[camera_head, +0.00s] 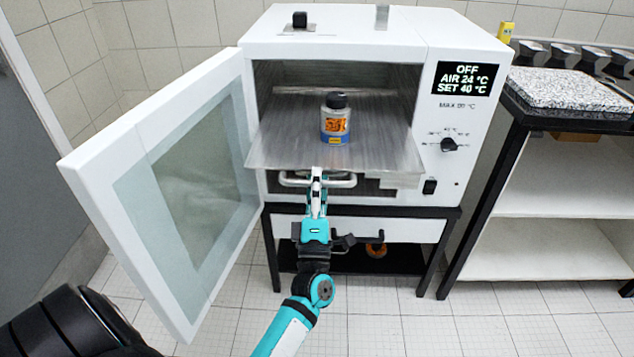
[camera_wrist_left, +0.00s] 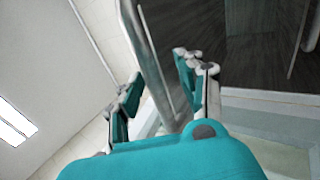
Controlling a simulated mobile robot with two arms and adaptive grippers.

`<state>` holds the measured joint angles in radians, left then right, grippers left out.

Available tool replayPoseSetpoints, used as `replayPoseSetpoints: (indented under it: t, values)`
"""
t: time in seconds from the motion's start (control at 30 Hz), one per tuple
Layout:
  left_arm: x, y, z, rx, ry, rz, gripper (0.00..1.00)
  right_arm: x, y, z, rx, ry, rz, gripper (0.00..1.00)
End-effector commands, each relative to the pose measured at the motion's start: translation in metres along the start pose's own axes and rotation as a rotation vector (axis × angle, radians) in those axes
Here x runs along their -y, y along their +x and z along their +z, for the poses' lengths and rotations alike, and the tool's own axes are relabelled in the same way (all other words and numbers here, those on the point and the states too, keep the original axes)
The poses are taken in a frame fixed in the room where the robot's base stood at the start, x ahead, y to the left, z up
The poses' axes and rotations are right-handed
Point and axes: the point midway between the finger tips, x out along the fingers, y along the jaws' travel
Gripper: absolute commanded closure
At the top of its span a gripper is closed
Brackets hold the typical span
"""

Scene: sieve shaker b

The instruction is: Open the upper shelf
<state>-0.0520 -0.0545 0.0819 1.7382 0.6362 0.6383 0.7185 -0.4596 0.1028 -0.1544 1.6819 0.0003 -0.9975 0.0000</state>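The upper shelf (camera_head: 275,145) is a flat metal plate that sticks out of the front of a white oven (camera_head: 345,35). A small dark-capped bottle with an orange and blue label (camera_head: 335,120) stands upright on it. My left gripper (camera_head: 317,175) is at the middle of the shelf's front edge, by a pale handle bar (camera_head: 345,182). In the left wrist view, the fingers of my left gripper (camera_wrist_left: 158,75) stand apart, with a thin grey edge (camera_wrist_left: 142,50) running between them. Whether they touch it is unclear. My right gripper is out of view.
The oven's glass door (camera_head: 190,185) stands wide open on the left. The display (camera_head: 467,79) reads OFF, AIR 24 °C, SET 40 °C. A bench with a speckled slab (camera_head: 570,90) is at right. An orange item (camera_head: 376,249) sits below the oven.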

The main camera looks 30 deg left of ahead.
Motion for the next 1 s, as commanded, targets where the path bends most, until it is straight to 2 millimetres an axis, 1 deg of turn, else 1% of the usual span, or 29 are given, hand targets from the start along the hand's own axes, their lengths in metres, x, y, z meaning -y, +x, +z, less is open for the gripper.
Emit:
replayPoseSetpoints:
  t: [0.17,0.4,0.5,0.6,0.77,1.0]
  values:
    - [0.001,-0.022,0.000,0.002,0.000,-0.004,0.62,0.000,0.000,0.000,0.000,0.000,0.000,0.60]
    - [0.001,-0.075,0.000,0.003,0.001,-0.007,0.62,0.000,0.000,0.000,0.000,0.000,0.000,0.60]
    - [0.001,-0.093,0.000,0.002,0.000,-0.005,0.62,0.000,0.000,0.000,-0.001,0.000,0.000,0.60]
    - [0.001,-0.107,0.000,0.002,0.001,-0.005,0.62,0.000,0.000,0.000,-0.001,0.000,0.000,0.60]
    - [0.001,-0.118,0.000,0.002,0.000,-0.004,0.62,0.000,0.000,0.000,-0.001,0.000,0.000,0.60]
    - [0.001,-0.120,0.000,0.001,0.000,-0.003,0.62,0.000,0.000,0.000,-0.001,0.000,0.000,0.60]
